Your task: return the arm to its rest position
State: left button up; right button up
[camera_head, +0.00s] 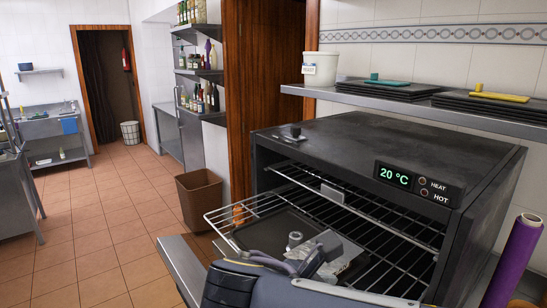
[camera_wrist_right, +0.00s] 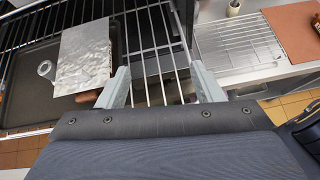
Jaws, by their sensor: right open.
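My right gripper (camera_wrist_right: 162,78) is open in the wrist view, its two pale grey fingers apart with grill bars visible between them. No object is between the fingers. In the head view my right arm (camera_head: 260,287) reaches in at the bottom, in front of the oven's open front. A flat silvery piece (camera_wrist_right: 84,57) lies left of the fingers, over a dark tray (camera_wrist_right: 30,97). A small metal ring-like piece (camera_wrist_right: 46,69) is beside it. My left gripper is not in view.
The dark oven (camera_head: 370,150) shows 20 °C. Its wire rack (camera_head: 370,215) extends out of the opening, close to my arm. A brown bin (camera_head: 200,199) stands left of it. A purple cylinder (camera_head: 514,262) is at right. Tiled floor (camera_head: 90,225) is clear at left.

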jog(key=d+f+m+g, duration=0.1)
jog(key=d, duration=0.1)
jog(key=s+d+f+m+y, duration=0.1)
jog(key=d+f, duration=0.1)
jog(key=s+d+f+m+g+y, duration=0.1)
jog(key=d, duration=0.1)
jog(key=shift+s+f+m+g, duration=0.15)
jog(key=shift+s+m+g, duration=0.05)
jog(key=shift+m+g, duration=0.1)
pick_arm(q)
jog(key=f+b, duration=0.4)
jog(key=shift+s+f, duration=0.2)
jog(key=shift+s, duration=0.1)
pick_arm(e)
jog(key=s+d+f+m+y, duration=0.2)
jog(key=s+f+m+y, duration=0.3)
jog(key=m, duration=0.6)
jog(key=s+d+f+m+t+y, duration=0.1)
jog(key=s+f+m+y, duration=0.4)
jog(key=f+m, duration=0.5)
jog(key=shift+s+d+f+m+t+y, duration=0.15)
jog(key=shift+s+d+m+t+y, duration=0.15)
jog(key=shift+d+m+y, duration=0.25)
